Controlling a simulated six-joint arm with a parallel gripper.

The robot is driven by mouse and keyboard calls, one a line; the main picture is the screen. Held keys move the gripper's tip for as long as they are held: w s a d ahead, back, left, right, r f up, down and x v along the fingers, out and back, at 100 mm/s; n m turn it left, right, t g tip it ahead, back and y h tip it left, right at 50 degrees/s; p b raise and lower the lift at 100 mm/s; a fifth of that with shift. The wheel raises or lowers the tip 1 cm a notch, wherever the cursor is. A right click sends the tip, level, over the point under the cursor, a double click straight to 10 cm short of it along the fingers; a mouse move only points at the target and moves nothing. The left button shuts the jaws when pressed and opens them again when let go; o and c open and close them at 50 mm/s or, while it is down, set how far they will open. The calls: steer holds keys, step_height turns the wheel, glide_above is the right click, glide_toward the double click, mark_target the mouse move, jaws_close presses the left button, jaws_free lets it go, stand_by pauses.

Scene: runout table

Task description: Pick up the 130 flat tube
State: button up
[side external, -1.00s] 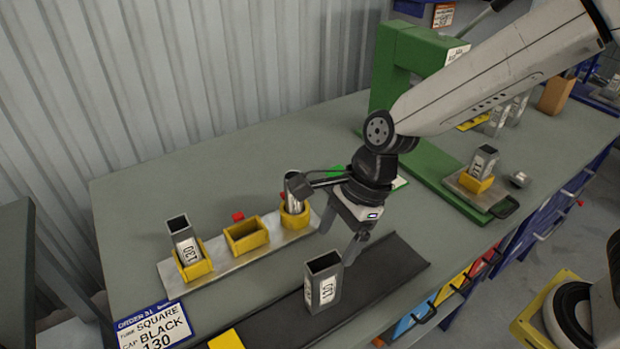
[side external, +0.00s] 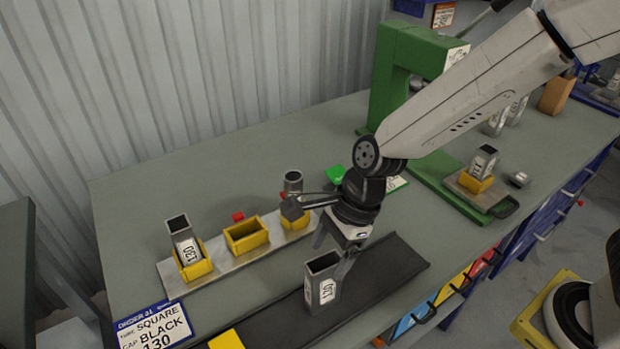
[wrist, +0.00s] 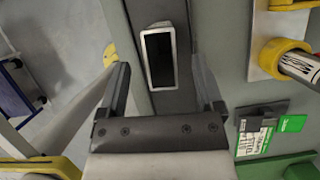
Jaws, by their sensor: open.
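A grey rectangular tube labelled 130 (side external: 323,282) stands upright on the black runout strip (side external: 385,272), its open top facing up. In the wrist view its dark, narrow rectangular mouth (wrist: 159,60) shows between my two fingers. My gripper (side external: 336,250) is open and empty, just above and behind the tube in the side view. One finger is near the tube's upper right edge; I cannot tell if it touches. A second tube labelled 130 (side external: 184,238) stands tilted in the left yellow holder (side external: 194,268).
A metal rail (side external: 215,282) carries yellow holders; the middle one (side external: 246,235) is empty, and a round tube (side external: 293,181) stands in the right one, partly hidden by my gripper. A green press (side external: 405,75) stands behind my arm. A card (side external: 153,327) reads SQUARE, BLACK, 130.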

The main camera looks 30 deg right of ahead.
mark_target(323, 284)
steer(key=shift+x, duration=2.15)
steer(key=shift+d, duration=0.1)
jaws_close()
